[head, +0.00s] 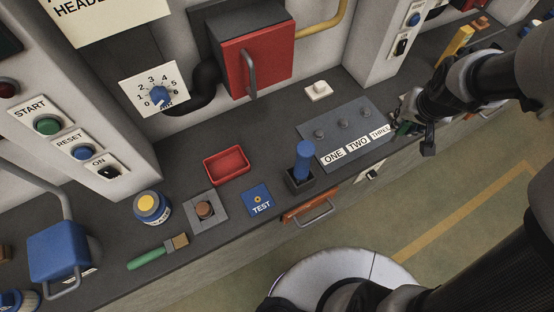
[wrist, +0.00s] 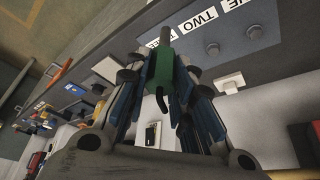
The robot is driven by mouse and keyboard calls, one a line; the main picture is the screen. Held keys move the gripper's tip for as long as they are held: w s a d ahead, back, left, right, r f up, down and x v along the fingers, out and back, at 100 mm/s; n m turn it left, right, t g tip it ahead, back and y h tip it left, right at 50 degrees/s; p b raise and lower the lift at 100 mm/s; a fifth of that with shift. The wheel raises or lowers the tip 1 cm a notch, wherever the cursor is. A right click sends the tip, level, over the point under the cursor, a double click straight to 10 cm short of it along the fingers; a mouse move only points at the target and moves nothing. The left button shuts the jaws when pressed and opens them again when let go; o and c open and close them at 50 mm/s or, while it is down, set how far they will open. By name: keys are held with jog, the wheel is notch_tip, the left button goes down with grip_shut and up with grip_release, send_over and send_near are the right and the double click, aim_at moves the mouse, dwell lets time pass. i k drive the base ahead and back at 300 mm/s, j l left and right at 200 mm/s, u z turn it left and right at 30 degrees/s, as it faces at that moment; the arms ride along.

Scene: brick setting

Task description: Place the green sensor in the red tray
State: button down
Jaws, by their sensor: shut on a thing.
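My gripper (head: 412,125) is at the right in the head view, just by the right end of the grey ONE TWO THREE panel. It is shut on the green sensor (wrist: 163,72), which shows between the fingers in the wrist view with a grey stub at its far end. In the head view only a small green part (head: 402,128) of it shows. The red tray (head: 208,166) is a shallow, empty rectangle on the dark bench, well to the left of my gripper.
The grey panel (head: 360,121) with dark knobs and a blue upright handle (head: 303,160) in a dark box stand between gripper and tray. A blue TEST card (head: 257,193), a button box (head: 205,210), a jar (head: 151,207) and a brush (head: 150,256) lie near the tray.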

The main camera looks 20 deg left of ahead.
aim_at(227, 167)
jog(key=i+l+u, duration=0.15)
jog(key=u, duration=0.2)
jog(key=i+l+u, duration=0.15)
jog(key=u, duration=1.75)
